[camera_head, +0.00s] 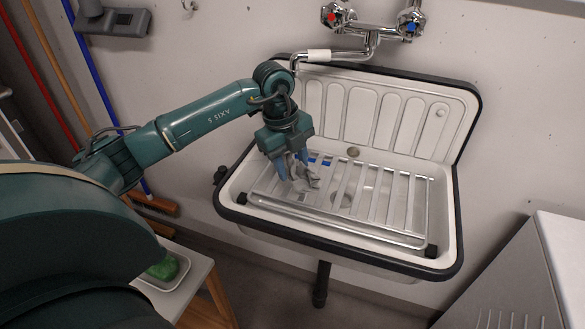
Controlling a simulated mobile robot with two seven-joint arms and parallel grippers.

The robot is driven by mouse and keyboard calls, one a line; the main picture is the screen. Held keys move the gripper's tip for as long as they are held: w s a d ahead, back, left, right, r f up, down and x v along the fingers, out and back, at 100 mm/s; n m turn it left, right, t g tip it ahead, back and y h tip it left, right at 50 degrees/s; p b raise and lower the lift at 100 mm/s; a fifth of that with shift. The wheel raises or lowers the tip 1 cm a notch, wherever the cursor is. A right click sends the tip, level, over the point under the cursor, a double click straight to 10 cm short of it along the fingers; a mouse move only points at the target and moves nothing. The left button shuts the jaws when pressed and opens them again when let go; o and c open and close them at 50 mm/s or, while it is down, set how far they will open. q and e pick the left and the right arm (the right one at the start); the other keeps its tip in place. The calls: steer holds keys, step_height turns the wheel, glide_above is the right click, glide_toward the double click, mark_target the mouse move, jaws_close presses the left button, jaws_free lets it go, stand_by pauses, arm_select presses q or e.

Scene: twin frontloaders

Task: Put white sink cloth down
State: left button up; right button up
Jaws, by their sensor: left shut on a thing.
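My left gripper (296,170) reaches in from the left over the left part of the white sink (262,218). Its fingers point down and are shut on a crumpled whitish-grey cloth (302,180). The cloth is at the level of the metal rack (392,200) that lies across the basin. I cannot tell whether the cloth touches the rack. The gripper partly hides the cloth. My right gripper is not in view.
A faucet with red and blue knobs (372,40) sits on the wall above the sink. A low table with a tray and a green item (163,267) stands at lower left. A white cabinet (562,250) is at right. The right part of the rack is clear.

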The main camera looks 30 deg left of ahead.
arm_select(q)
steer(key=shift+f, duration=0.8)
steer(key=shift+w+f, duration=0.1)
steer(key=shift+f, duration=0.45)
steer(key=o, duration=1)
steer(key=shift+r, duration=0.1)
steer(key=shift+r, duration=0.2)
steer(key=shift+a+r, duration=0.15)
steer(key=shift+r, duration=0.2)
steer(key=r, duration=0.3)
steer(key=a+r, duration=0.1)
steer(key=r, duration=0.3)
steer(key=s+r, duration=0.1)
steer(key=r, duration=0.3)
steer(key=shift+a, duration=0.25)
steer(key=shift+f, duration=0.1)
